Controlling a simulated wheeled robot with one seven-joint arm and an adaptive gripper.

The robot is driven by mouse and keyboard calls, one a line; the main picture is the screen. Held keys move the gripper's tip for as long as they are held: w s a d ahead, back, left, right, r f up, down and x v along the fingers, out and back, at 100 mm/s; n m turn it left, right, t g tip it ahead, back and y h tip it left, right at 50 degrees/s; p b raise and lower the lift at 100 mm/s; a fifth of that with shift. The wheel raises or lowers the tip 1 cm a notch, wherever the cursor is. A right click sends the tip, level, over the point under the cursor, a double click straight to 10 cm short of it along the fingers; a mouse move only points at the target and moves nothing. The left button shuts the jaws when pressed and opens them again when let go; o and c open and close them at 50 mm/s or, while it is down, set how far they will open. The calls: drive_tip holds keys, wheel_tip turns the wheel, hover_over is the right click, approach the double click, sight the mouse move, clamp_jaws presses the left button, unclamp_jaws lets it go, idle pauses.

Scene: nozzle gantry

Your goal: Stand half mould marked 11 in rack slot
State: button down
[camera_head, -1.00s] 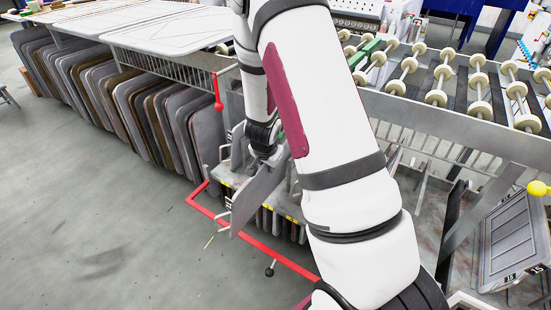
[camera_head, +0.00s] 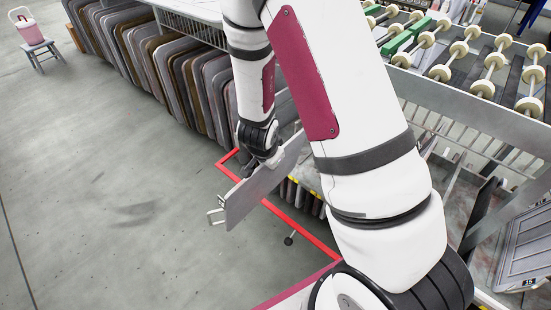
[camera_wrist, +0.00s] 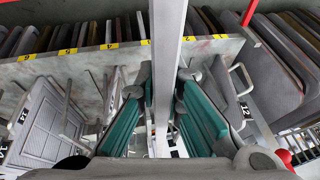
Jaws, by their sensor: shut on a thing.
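My gripper (camera_head: 266,160) is shut on the upper edge of a grey flat half mould (camera_head: 262,188). The plate hangs upright, with its near end over the floor outside the red rail. That end has a wire handle (camera_head: 215,214) and a small tag too small to read. In the wrist view the teal finger pads of my gripper (camera_wrist: 161,105) clamp the plate (camera_wrist: 166,50), which shows edge-on. A rack edge with yellow slot numbers (camera_wrist: 110,46) runs across the wrist view. My arm hides much of the rack in the head view.
A red rail (camera_head: 300,228) with a black knob (camera_head: 289,240) borders the rack. Many boards (camera_head: 165,70) line the back left. The floor (camera_head: 110,190) at left is clear.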

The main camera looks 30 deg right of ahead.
sight(236, 191)
drive_tip(key=shift+s+a+r+p, duration=0.1)
drive_tip(key=shift+s+a+p, duration=0.7)
drive_tip(key=shift+a, duration=1.3)
drive_tip(key=shift+s+a+f+p, duration=0.1)
drive_tip(key=shift+s+a+p, duration=0.65)
drive_tip(key=shift+a, duration=1.4)
drive_tip(key=shift+s+a+r+p, duration=0.1)
drive_tip(key=shift+s+a+p, duration=0.65)
drive_tip(key=shift+a, duration=1.35)
drive_tip(key=s+a+p, duration=0.2)
drive_tip(key=a+p, duration=0.1)
drive_tip(key=a, duration=0.3)
drive_tip(key=s+a+p, duration=0.2)
drive_tip(key=a+p, duration=0.2)
drive_tip(key=a, duration=0.3)
drive_tip(key=shift+s+p, duration=0.3)
drive_tip(key=shift+d, duration=0.1)
